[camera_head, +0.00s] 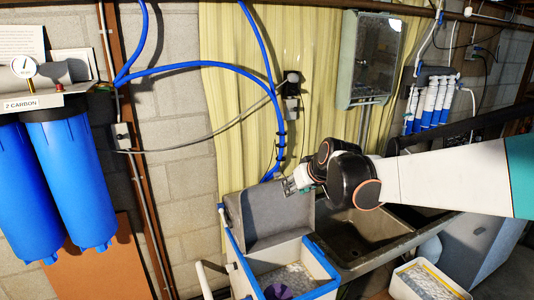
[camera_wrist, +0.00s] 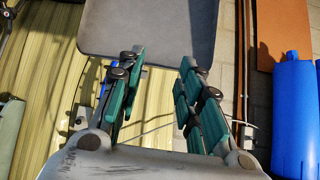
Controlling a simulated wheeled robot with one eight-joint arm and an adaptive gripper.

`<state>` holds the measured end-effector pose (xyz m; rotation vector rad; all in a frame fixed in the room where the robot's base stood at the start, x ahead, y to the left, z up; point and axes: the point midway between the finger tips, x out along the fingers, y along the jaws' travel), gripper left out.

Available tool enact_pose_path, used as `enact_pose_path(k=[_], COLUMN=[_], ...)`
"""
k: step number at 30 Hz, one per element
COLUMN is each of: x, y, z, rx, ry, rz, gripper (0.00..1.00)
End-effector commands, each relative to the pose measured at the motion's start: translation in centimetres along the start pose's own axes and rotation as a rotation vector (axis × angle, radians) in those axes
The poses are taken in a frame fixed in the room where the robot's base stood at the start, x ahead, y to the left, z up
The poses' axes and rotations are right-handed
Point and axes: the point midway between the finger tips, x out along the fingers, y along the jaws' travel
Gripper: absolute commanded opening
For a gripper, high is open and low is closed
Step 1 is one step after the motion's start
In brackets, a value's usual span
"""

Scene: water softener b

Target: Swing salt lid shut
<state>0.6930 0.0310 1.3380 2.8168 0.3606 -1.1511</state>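The grey salt lid (camera_head: 268,214) stands open and roughly upright at the back of the salt tank (camera_head: 327,270), which has a blue rim. In the wrist view, the lid (camera_wrist: 150,25) fills the top middle, its rounded edge just beyond my fingertips. My gripper (camera_head: 290,184) is at the lid's upper right edge in the head view. In the wrist view, my gripper (camera_wrist: 160,62) is open, with its green-padded fingers wide apart and nothing between them. I cannot tell whether a fingertip touches the lid.
White salt and a purple item (camera_head: 279,291) show inside the tank. A utility sink (camera_head: 365,232) adjoins it at right. Blue filter housings (camera_head: 70,180) hang at left. A blue hose (camera_head: 278,110) runs down the wall behind the lid. A white tub (camera_head: 425,281) stands at lower right.

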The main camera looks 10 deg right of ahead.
Motion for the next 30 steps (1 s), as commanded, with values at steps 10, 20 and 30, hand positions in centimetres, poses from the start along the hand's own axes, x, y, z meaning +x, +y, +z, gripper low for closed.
enact_pose_path(k=[10, 20, 30], x=[6.3, 7.8, 10.9], y=[2.2, 2.5, 2.4], z=[-7.4, -8.0, -8.1], rx=[-0.049, -0.058, -0.059], ry=[0.064, 0.075, 0.075], rz=[-0.032, -0.038, -0.038], gripper=[0.33, 0.33, 0.33])
